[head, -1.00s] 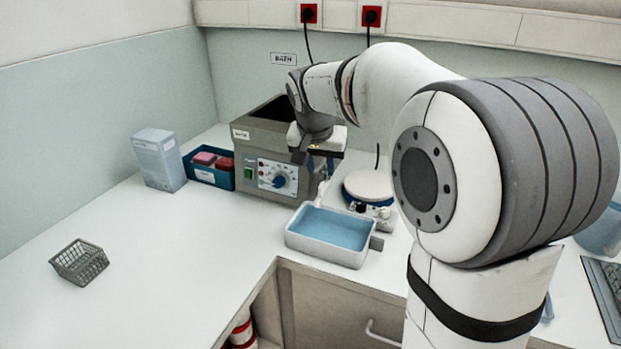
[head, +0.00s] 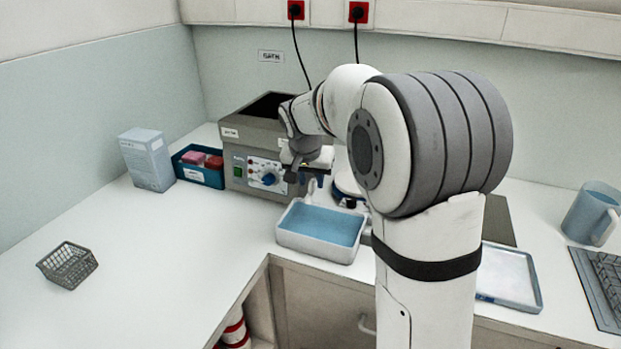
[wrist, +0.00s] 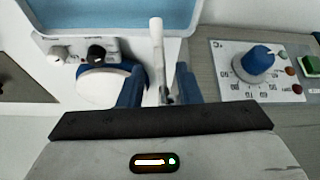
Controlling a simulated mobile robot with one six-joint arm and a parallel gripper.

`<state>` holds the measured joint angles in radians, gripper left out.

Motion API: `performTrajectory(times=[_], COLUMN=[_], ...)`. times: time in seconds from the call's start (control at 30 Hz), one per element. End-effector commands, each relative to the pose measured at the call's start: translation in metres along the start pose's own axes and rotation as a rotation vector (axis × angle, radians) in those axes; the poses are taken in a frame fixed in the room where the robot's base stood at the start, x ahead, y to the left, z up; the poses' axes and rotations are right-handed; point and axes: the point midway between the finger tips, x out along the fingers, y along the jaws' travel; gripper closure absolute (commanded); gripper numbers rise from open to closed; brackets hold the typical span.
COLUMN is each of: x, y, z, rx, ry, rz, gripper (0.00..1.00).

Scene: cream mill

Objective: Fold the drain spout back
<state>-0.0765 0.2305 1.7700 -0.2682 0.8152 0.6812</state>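The grey water bath (head: 245,135) stands on the bench by the back wall, with a blue dial on its front panel. Its panel also shows at the right of the wrist view (wrist: 222,62). The drain spout (wrist: 157,45) is a thin white tube, and a small pale part of it shows in the head view (head: 309,190). My gripper (wrist: 158,80) has its two blue fingers apart, one on each side of the spout, with a visible gap to each. My wrist hides the spout's base in the head view.
A white tray with blue inside (head: 320,226) sits just in front of the spout. A round-topped stirrer (wrist: 100,85) stands beside the bath. A blue rack (head: 199,172), a carton (head: 146,158) and a wire basket (head: 67,265) are to the left.

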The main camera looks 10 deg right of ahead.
Motion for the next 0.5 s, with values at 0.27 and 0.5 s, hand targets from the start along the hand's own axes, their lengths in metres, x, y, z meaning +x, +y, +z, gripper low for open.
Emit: performTrajectory(times=[0.27, 0.5], x=[-0.0003, -0.0004], y=[-0.0003, -0.0006], z=[0.0002, 0.0004], rx=[-0.001, -0.001], ry=[0.0, 0.0], rz=[0.0, 0.0], gripper=[0.9, 1.0])
